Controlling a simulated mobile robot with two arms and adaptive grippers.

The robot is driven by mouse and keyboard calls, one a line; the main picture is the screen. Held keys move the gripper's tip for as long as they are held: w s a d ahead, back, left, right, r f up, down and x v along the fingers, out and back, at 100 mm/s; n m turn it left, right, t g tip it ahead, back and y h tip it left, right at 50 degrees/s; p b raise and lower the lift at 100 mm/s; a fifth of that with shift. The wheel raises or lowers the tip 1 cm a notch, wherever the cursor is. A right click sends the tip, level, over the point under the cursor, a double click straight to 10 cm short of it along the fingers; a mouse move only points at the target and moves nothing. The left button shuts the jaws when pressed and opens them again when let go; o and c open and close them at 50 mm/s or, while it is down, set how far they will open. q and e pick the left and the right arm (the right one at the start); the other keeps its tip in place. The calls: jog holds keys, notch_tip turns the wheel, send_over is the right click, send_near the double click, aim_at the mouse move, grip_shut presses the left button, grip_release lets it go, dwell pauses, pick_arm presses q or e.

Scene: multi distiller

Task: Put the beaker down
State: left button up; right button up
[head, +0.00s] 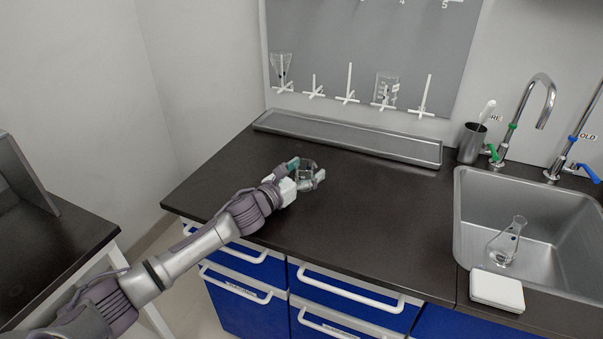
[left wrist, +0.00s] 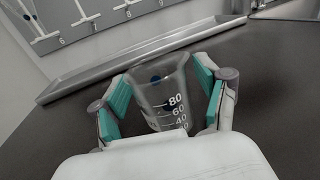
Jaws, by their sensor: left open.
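A small clear glass beaker (head: 306,171) stands upright on the black counter (head: 370,215), left of the sink. My left gripper (head: 306,174) is open around it, with one finger on each side. In the left wrist view the beaker (left wrist: 163,95) shows white volume marks, and the teal pads of my left gripper (left wrist: 165,92) stand on either side of it with small gaps. Its lower part is hidden behind my gripper's white body in that view. My right gripper is not in view.
A long metal tray (head: 345,138) lies behind the beaker along the wall. A drying rack (head: 370,55) holds glassware above it. To the right are a dark cup (head: 471,143), the sink (head: 555,215) with a flask (head: 507,243), and a white box (head: 497,290). The counter between is clear.

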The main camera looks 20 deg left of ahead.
pick_arm(q)
jog(key=shift+s+a, duration=0.1)
jog(key=shift+s, duration=0.2)
jog(key=v, duration=1)
jog(key=shift+s+a, duration=0.1)
jog(key=shift+s, duration=0.15)
jog(key=shift+s+a+r, duration=0.1)
jog(key=shift+s+a, duration=0.1)
jog(key=shift+s, duration=0.2)
